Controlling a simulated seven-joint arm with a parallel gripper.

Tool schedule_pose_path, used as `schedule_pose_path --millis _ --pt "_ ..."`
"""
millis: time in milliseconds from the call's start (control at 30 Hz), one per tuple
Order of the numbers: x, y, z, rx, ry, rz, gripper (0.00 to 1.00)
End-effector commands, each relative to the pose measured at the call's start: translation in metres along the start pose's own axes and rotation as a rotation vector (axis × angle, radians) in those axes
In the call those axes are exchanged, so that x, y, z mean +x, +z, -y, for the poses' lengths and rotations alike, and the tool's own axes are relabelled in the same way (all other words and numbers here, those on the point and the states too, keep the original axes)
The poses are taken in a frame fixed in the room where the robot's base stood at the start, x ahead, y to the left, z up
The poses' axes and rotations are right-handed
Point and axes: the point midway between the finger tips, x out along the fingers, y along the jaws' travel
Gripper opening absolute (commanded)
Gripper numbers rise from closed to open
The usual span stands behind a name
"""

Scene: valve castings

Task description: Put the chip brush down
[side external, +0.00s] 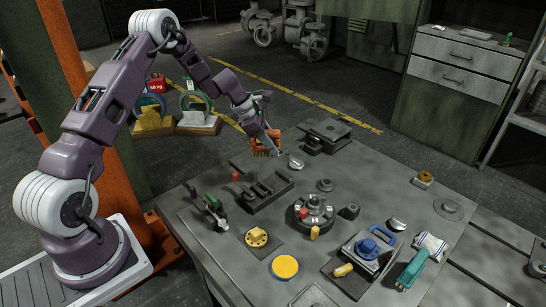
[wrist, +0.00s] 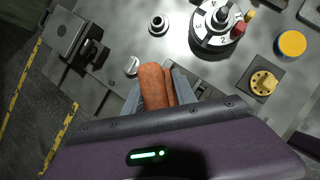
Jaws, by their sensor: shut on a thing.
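The chip brush (side external: 265,143) has an orange body and shows at the far edge of the table in the side view. In the wrist view its orange-brown body (wrist: 153,86) sits between the two grey fingers. My gripper (side external: 272,137) is shut on it; it also shows in the wrist view (wrist: 160,95). The brush appears to be held over or near the table's back left edge. I cannot tell its exact height, and its lower end is partly hidden from the wrist camera.
A dark vise-like block (side external: 325,135) stands to the right of the brush. A silver round part (side external: 296,163) lies close by. A dark slotted rack (side external: 262,192) and a round fixture (side external: 312,212) stand nearer. Bare grey table (side external: 365,168) shows right of centre.

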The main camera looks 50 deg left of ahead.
Motion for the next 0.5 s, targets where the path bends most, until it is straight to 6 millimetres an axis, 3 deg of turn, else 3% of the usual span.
schedule_pose_path --millis 167,400,500 --pt "0.003 -0.005 -0.009 -0.04 0.022 -0.008 0.0" --pt "0.018 -0.03 -0.063 -0.278 0.163 -0.045 0.0" --pt "0.034 -0.044 -0.072 -0.33 0.192 -0.05 0.0"
